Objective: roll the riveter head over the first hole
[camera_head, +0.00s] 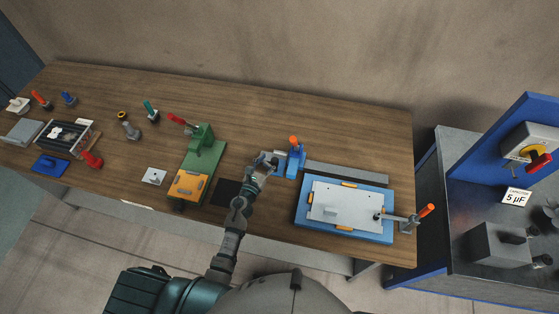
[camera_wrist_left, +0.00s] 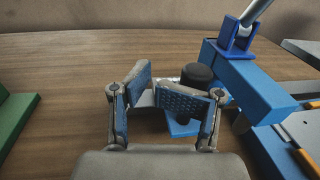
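A blue tool (camera_head: 297,163) with an orange-tipped lever (camera_head: 293,140) stands on the table at the left end of a grey rail. I take it for the riveter. In the left wrist view its blue arm (camera_wrist_left: 250,90) is close on the right, with a black cylinder (camera_wrist_left: 197,76) beside it. A pale plate (camera_head: 338,203) lies on a blue fixture (camera_head: 300,211) to its right; its holes are too small to tell apart. My left gripper (camera_head: 268,160) is just left of the blue tool. Its blue-padded fingers (camera_wrist_left: 157,92) partly cover the cylinder; whether they grip anything is unclear.
The grey rail (camera_head: 347,173) runs behind the fixture. A green press (camera_head: 206,153) stands left of my gripper, and a black mat (camera_head: 224,192) lies between. Bare wood (camera_head: 270,108) lies behind.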

